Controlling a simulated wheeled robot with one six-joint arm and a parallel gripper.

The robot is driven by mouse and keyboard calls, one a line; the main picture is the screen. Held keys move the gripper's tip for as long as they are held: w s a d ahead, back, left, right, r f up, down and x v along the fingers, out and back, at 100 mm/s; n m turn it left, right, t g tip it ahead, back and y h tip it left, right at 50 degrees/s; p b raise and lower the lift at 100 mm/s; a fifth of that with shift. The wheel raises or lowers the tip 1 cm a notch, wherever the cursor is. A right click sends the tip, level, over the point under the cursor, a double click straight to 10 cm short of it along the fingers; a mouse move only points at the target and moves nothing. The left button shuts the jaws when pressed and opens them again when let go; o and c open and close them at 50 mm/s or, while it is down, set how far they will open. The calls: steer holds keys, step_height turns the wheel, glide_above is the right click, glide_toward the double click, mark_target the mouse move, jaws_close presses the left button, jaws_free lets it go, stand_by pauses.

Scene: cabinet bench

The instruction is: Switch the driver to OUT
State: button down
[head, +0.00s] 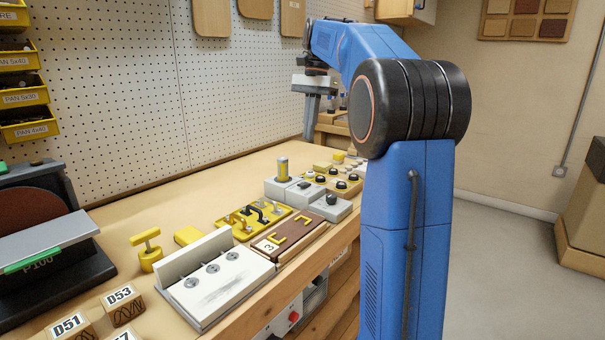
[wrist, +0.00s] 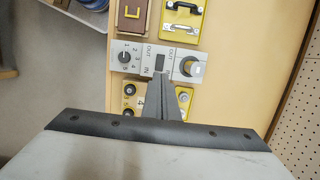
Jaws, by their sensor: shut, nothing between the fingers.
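A row of grey switch blocks stands on the bench. The middle block (wrist: 148,64) has a dark rocker-like switch (wrist: 160,63) and OUT lettering near its upper edge; its other label is too small to read surely. The same block shows in the head view (head: 304,191). I cannot tell which way the switch is set, and no driver label is readable. My gripper (head: 307,138) points down above the bench. In the wrist view its shut, empty fingers (wrist: 163,80) overlap the lower edge of the middle block. I cannot tell whether they touch it.
The pegboard (head: 256,80) bounds the back.

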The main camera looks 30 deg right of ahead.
mark_target(302, 184)
steer(key=f, duration=0.4)
steer(key=a+f, duration=0.1)
steer(key=f, duration=0.3)
steer(key=s+a+f, duration=0.1)
steer(key=f, duration=0.4)
steer(key=shift+a, duration=0.2)
